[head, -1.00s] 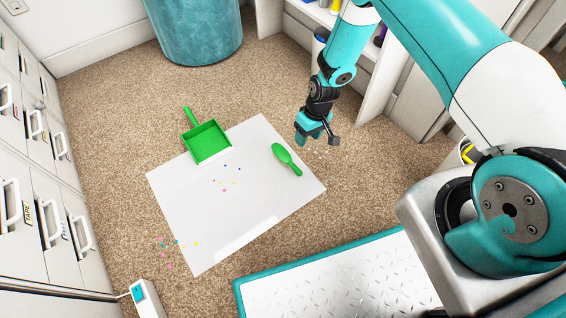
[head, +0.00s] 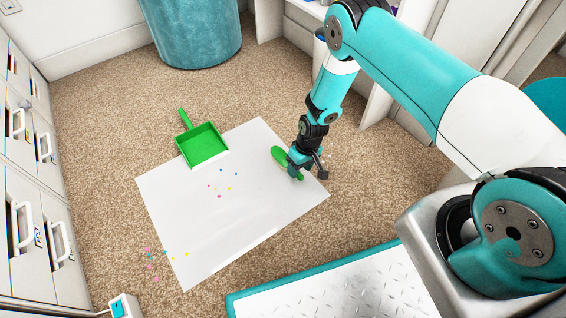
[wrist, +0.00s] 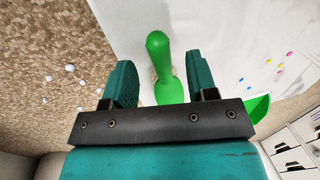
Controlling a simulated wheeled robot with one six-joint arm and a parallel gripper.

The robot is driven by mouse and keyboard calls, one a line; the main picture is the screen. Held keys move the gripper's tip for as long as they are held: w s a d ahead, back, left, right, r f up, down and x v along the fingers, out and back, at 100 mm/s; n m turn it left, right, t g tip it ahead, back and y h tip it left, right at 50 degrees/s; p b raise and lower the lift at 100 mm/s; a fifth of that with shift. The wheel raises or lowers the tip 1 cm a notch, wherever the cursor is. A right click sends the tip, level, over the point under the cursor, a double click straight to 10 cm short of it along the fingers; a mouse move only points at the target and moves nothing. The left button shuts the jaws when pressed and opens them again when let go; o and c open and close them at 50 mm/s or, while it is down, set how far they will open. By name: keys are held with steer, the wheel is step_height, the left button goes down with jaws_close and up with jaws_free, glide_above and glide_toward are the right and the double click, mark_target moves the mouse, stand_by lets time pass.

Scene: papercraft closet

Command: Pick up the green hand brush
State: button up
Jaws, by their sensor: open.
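The green hand brush (head: 279,157) lies on the right part of the white sheet in the head view, partly hidden behind my gripper (head: 297,173). In the wrist view the brush (wrist: 160,62) runs between the two teal fingers of my gripper (wrist: 154,85). The fingers stand apart on either side of it, with a gap to each. My gripper is open and points down over the handle part. I cannot tell how far above the sheet the fingertips are.
The white sheet (head: 220,230) lies on brown carpet. A green dustpan (head: 202,146) sits at its far left edge. Small coloured bits (head: 219,196) lie mid-sheet and past its left edge. A teal bin (head: 192,30) stands behind, drawers (head: 30,150) on the left.

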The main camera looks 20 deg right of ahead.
steer(key=f, duration=0.1)
steer(key=f+b, duration=0.2)
steer(key=f, duration=0.1)
steer(key=shift+a, duration=0.35)
steer(key=shift+r, duration=0.15)
jaws_close()
steer(key=shift+r, duration=0.1)
step_height(320, 180, up, 20)
steer(key=p, duration=1.1)
